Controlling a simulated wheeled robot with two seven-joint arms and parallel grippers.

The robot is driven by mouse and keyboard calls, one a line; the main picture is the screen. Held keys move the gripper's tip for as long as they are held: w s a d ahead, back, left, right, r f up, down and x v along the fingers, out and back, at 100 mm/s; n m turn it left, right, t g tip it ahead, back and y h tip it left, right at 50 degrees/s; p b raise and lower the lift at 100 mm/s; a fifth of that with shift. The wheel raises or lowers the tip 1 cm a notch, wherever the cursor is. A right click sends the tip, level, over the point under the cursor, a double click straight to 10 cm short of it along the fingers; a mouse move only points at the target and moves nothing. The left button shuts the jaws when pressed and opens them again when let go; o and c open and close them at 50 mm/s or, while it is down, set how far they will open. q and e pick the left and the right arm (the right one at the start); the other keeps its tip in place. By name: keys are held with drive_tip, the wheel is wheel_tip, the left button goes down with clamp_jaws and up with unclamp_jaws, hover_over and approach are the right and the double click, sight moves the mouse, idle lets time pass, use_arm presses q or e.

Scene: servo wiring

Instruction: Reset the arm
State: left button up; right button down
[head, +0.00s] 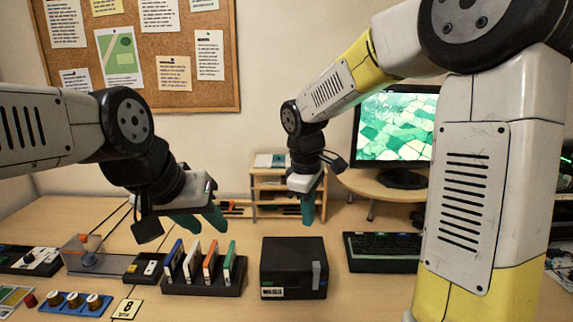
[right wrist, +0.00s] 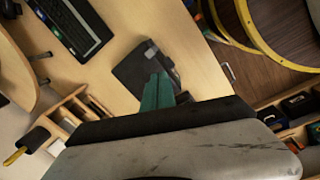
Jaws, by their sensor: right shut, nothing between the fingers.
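My right gripper (head: 307,218) hangs with its teal fingers together, pointing down, above and behind the black box (head: 280,262). The fingers (right wrist: 157,92) also show in the right wrist view, in front of the dark box (right wrist: 135,68), with nothing between them. My left gripper (head: 208,228) is above the table, over the rack of coloured cards (head: 205,287). Its teal fingers look spread apart and nothing shows between them. Neither gripper visibly touches an object.
A keyboard (head: 384,250) lies right of the black box, with a monitor (head: 395,125) behind on a raised stand. A small wooden shelf (head: 270,190) stands at the back. Small parts, including a blue tray (head: 72,306), fill the left. Bare table lies between box and keyboard.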

drive_tip(key=s+d+r+m+t+y, duration=0.1)
drive_tip(key=s+d+r+m, duration=0.1)
drive_tip(key=s+d+m, duration=0.1)
drive_tip(key=s+d+r+m+t+y, duration=0.1)
drive_tip(key=s+d+r+m+t, duration=0.1)
drive_tip(key=s+m, duration=0.3)
drive_tip(key=s+d+r+m+t+y, duration=0.1)
drive_tip(key=s+d+r+m+t, duration=0.1)
drive_tip(key=s+d+r+m, duration=0.2)
drive_tip(key=s, duration=0.3)
drive_tip(key=shift+s+r, duration=0.25)
drive_tip(key=shift+s, duration=0.1)
drive_tip(key=c, duration=2.1)
unclamp_jaws()
